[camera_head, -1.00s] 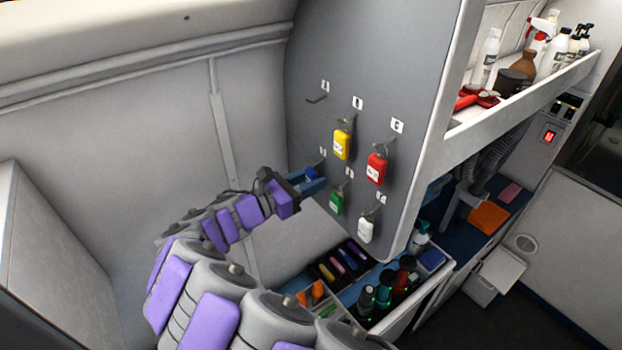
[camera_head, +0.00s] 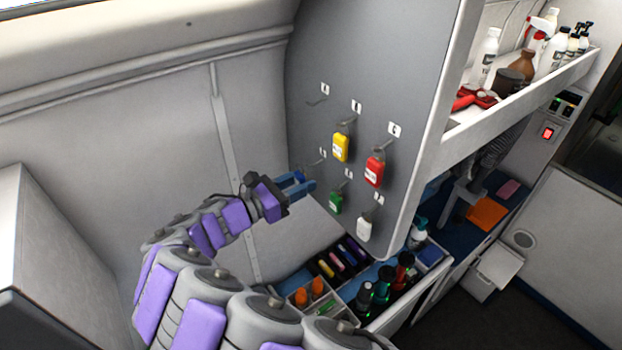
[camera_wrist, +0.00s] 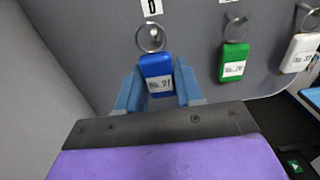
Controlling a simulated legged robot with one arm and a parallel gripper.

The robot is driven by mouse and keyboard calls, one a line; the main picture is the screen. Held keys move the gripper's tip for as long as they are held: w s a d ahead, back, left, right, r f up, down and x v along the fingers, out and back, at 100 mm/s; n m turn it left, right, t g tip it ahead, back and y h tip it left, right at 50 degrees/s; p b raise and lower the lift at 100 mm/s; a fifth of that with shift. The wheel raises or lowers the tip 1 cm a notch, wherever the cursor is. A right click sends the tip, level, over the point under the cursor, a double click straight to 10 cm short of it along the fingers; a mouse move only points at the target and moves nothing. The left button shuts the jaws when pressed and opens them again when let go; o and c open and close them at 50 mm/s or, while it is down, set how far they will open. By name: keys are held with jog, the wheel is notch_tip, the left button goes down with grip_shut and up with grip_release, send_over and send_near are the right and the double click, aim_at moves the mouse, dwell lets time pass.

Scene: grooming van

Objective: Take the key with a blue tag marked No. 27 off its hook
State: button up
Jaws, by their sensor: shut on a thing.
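The blue tag (camera_wrist: 158,72) sits between the fingers of my gripper (camera_head: 304,182), which is shut on it. Its white label reads "No." with a number that is hard to make out. The key ring (camera_wrist: 150,37) stands up above the tag. The tip of the hook (camera_wrist: 153,32) shows inside the ring's outline; I cannot tell whether the ring still hangs on it. The key itself is not clearly visible.
Yellow (camera_head: 341,147), red (camera_head: 375,172), green (camera_head: 336,202) and white (camera_head: 364,228) tags hang on nearby hooks. The top-left hook (camera_head: 317,102) is empty. A tray of bottles (camera_head: 385,285) stands below. The wall side at left is free.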

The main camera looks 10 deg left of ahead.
aim_at(298, 184)
jog(key=shift+p+v, duration=0.65)
jog(key=shift+v, duration=1.3)
